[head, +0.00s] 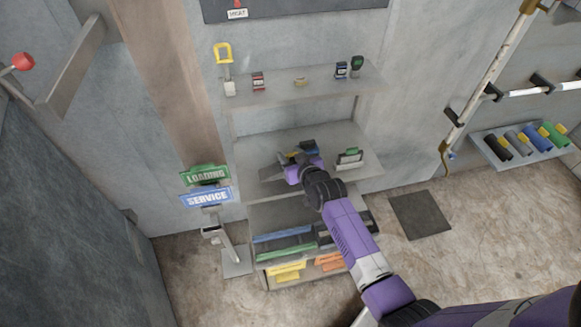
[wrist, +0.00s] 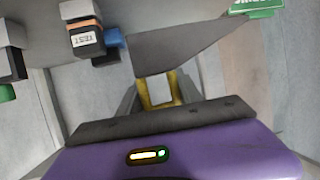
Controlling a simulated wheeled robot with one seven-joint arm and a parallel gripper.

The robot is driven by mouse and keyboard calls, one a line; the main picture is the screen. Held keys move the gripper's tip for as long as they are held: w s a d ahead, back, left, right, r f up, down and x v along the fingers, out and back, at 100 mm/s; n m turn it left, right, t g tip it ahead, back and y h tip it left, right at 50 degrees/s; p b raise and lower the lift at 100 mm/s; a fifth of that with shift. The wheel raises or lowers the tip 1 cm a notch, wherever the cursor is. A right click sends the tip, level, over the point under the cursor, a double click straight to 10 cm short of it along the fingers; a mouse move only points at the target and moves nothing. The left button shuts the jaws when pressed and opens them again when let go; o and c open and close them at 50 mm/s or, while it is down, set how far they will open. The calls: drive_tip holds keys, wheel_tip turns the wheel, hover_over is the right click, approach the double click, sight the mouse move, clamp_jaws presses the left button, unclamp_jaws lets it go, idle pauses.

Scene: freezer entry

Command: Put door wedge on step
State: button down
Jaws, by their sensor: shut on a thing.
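My gripper (head: 292,173) is at the middle shelf of the rack, to the left of its centre. In the wrist view my gripper (wrist: 158,88) is shut on a dark grey, wedge-shaped piece with a yellow-edged part between the fingers. I take this piece to be the door wedge (wrist: 185,48); its broad grey face spreads out beyond the fingertips. In the head view the door wedge (head: 273,173) shows as a grey sliver left of my gripper. Whether it touches the shelf is not clear. No thing in view is clearly marked as the step.
The middle shelf (head: 325,143) also holds a green-and-white block (head: 349,158) on the right and a blue-and-dark item (head: 307,147) behind my gripper. The top shelf (head: 325,88) holds several small items. LOADING and SERVICE signs (head: 206,186) stand at left. A dark mat (head: 420,214) lies on the floor at right.

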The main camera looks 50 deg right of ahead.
drive_tip(key=shift+f+b, duration=0.55)
drive_tip(key=shift+f, duration=2.6)
drive_tip(key=shift+f, duration=0.15)
drive_tip(key=c, duration=0.8)
unclamp_jaws()
drive_tip(key=shift+r, duration=0.2)
